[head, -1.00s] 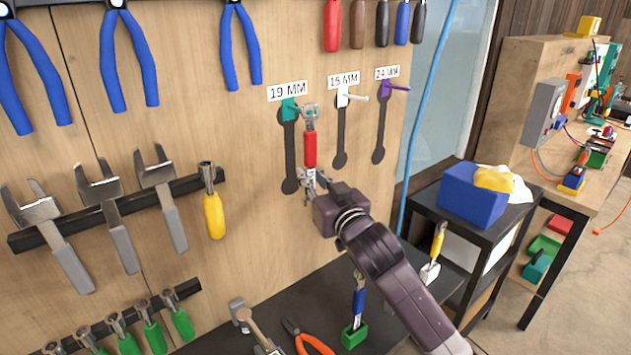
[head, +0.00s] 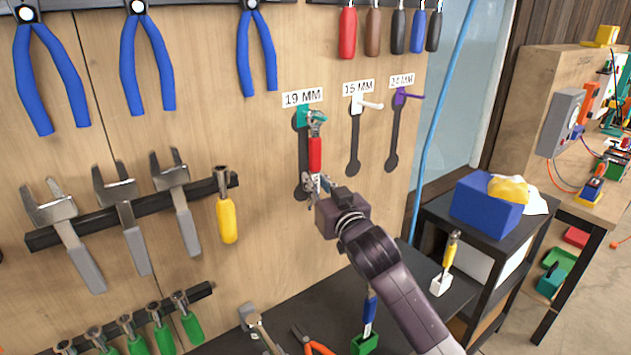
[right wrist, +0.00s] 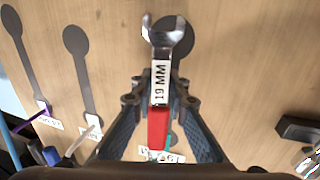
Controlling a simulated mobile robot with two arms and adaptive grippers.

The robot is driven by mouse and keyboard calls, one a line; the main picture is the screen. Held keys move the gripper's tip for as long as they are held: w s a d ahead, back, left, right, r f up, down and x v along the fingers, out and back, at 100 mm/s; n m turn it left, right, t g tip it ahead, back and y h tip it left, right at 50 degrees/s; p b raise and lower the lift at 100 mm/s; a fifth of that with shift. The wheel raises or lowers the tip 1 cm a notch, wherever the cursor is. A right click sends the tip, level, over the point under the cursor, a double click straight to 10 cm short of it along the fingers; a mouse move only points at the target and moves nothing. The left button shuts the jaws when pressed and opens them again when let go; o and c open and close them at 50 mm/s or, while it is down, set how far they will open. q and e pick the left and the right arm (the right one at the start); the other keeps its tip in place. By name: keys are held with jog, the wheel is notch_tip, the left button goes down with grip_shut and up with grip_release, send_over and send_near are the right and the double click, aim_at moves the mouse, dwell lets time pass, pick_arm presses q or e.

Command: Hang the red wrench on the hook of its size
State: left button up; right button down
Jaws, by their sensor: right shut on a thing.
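The red wrench (head: 315,153) is upright in front of the pegboard, ring end up, with a 19 MM label on its shank in the right wrist view (right wrist: 160,82). My right gripper (head: 314,188) is shut on its lower shank, below the red handle; the fingers also show in the wrist view (right wrist: 160,100). The ring overlaps the tip of the teal hook (head: 301,117) under the 19 MM sign (head: 303,97). I cannot tell whether the peg is through the ring. The white 15 MM hook (head: 368,104) and purple 24 MM hook (head: 408,97) are bare. My left gripper is out of view.
Pliers, calipers and screwdrivers hang on the board (head: 270,230) around the hooks. A dark bench (head: 300,325) below holds loose tools. A black side table (head: 440,208) with a blue box (head: 487,203) stands to the right.

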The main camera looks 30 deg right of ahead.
jog(key=c, duration=1.8)
grip_release()
jog(key=shift+s, duration=0.1)
jog(key=s, duration=0.4)
jog(key=s+a, duration=0.1)
jog(key=s, duration=0.2)
jog(key=s+a, duration=0.1)
jog(key=s, duration=0.3)
jog(key=shift+s+a, duration=0.1)
jog(key=shift+s, duration=0.25)
